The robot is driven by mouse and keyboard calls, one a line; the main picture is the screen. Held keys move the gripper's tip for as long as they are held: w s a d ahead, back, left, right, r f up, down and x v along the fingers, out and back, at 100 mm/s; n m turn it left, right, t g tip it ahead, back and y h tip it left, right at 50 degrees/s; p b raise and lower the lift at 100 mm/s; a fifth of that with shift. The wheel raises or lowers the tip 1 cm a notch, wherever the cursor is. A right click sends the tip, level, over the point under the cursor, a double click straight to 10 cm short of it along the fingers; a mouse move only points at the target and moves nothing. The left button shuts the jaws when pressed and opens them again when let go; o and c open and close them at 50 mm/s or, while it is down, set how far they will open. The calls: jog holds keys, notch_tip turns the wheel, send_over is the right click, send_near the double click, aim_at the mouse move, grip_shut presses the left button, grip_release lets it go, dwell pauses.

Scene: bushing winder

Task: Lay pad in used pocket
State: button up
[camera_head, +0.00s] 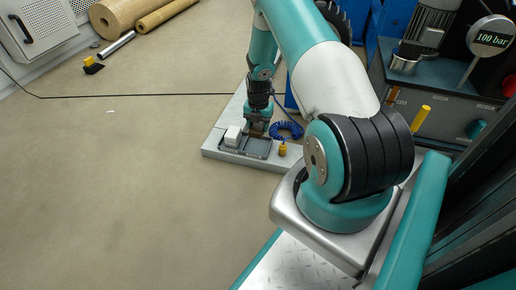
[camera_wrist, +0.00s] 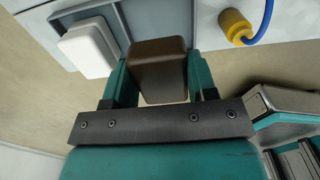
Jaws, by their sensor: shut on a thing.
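My gripper (camera_wrist: 158,76) is shut on a brown pad (camera_wrist: 158,66), with one teal finger on each side of it. In the head view my gripper (camera_head: 257,128) points down over the right part of a small grey tray (camera_head: 246,154). In the wrist view the tray (camera_wrist: 121,22) has a divider, and a white pad (camera_wrist: 88,46) sits in the pocket to the left. The white pad also shows in the head view (camera_head: 233,136). The pocket under the brown pad is partly hidden, and I cannot tell whether the pad touches its floor.
The tray lies on a low grey slab (camera_head: 213,148). A yellow fitting (camera_head: 283,149) with a coiled blue hose (camera_head: 288,130) stands close to the tray's right. A bench (camera_head: 440,110) with a pressure gauge (camera_head: 491,38) is at the right. Floor to the left is mostly clear.

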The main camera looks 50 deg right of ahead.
aim_at(258, 146)
notch_tip(258, 146, down, 8)
jog(key=b, duration=0.4)
jog(key=shift+f, duration=0.1)
jog(key=o, duration=0.6)
